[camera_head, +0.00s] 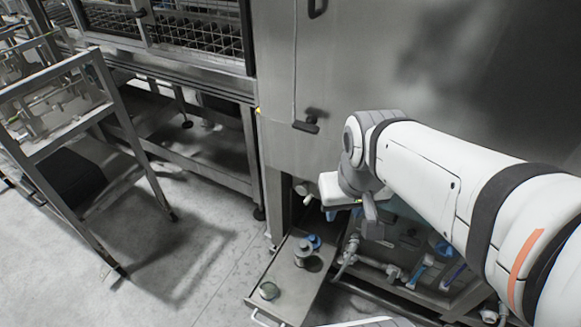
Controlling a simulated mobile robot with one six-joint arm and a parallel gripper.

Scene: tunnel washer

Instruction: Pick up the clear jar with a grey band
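Several small items stand on a grey metal tray or pulled-out shelf (283,272) low in the middle of the head view. A greyish see-through jar (303,251) with a lighter top stands near its far end. A second small clear jar (268,291) with a pale top stands nearer the front. They are too small for me to tell which one bears the grey band. My gripper (352,218) hangs above and to the right of the tray, apart from both jars. Its fingers point down, but their gap is unclear.
A blue item (314,241) and a dark green round item (313,264) are close beside the farther jar. Pipes and blue-handled parts (419,272) fill the opening on the right. A tall steel cabinet (330,70) rises behind. A metal frame stand (70,110) is at left; floor between is clear.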

